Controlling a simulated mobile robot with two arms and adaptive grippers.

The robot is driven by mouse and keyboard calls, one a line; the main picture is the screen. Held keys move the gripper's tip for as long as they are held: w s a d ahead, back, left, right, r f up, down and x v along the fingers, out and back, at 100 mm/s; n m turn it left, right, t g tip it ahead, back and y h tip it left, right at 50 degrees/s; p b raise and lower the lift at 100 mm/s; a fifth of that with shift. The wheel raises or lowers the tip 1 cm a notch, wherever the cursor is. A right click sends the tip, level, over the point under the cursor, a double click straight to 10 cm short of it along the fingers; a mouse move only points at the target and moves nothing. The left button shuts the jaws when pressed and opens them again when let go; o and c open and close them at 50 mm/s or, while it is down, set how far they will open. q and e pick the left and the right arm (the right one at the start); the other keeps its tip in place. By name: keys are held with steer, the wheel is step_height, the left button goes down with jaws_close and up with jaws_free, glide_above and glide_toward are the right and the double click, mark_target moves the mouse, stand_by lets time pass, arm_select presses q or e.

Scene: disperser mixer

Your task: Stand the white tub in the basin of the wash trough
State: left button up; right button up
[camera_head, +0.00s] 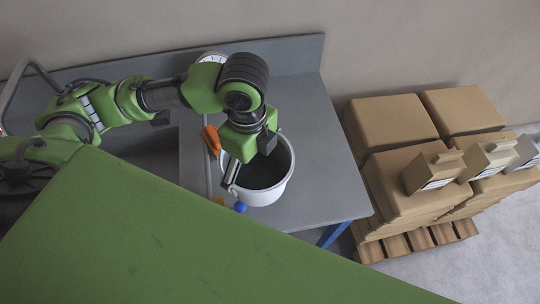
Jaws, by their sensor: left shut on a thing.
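The white tub (284,184), with a dark interior, stands upright over the flat grey top of the wash trough (323,179), to the right of the basin. I cannot tell whether its bottom touches the top. My left gripper (232,176) is shut on the tub at its left rim, reaching down from above. The dark sunken basin (150,150) lies left of the tub, partly hidden by my arm and the large green surface in front. My right gripper is not in view.
An orange item (211,140) and a blue knob (240,207) sit close to the tub's left side. A curved grey pipe (22,80) rises at the far left. Cartons (392,122) on a pallet (420,240) stand right of the trough. The top's right end is clear.

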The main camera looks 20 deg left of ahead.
arm_select(q)
steer(key=shift+s+a+r, duration=0.25)
steer(key=shift+s+r, duration=0.1)
steer(key=shift+s, duration=0.3)
steer(key=shift+s+a+r, duration=0.2)
steer(key=shift+s+r, duration=0.1)
steer(key=shift+s, duration=0.3)
steer(key=n, duration=0.1)
steer(key=w+n, duration=0.1)
steer(key=n, duration=0.1)
steer(key=r+n, duration=0.1)
steer(key=n, duration=0.1)
steer(key=shift+w+a+r, duration=0.1)
steer(key=shift+w, duration=0.3)
steer(key=n, duration=0.2)
steer(key=w+r+n, duration=0.1)
steer(key=n, duration=0.3)
steer(key=shift+w+a+r+n, duration=0.2)
steer(key=shift+w+r+n, duration=0.1)
steer(key=shift+w+r, duration=0.05)
steer(key=r+n, duration=0.1)
steer(key=n, duration=0.2)
steer(key=w+n, duration=0.1)
steer(key=n, duration=0.2)
steer(key=w+r+n, duration=0.1)
steer(key=n, duration=0.1)
steer(key=shift+a+r+n+b, duration=0.2)
steer(key=shift+r+n+b, duration=0.1)
steer(key=shift+r+n, duration=0.1)
steer(key=shift+f, duration=0.1)
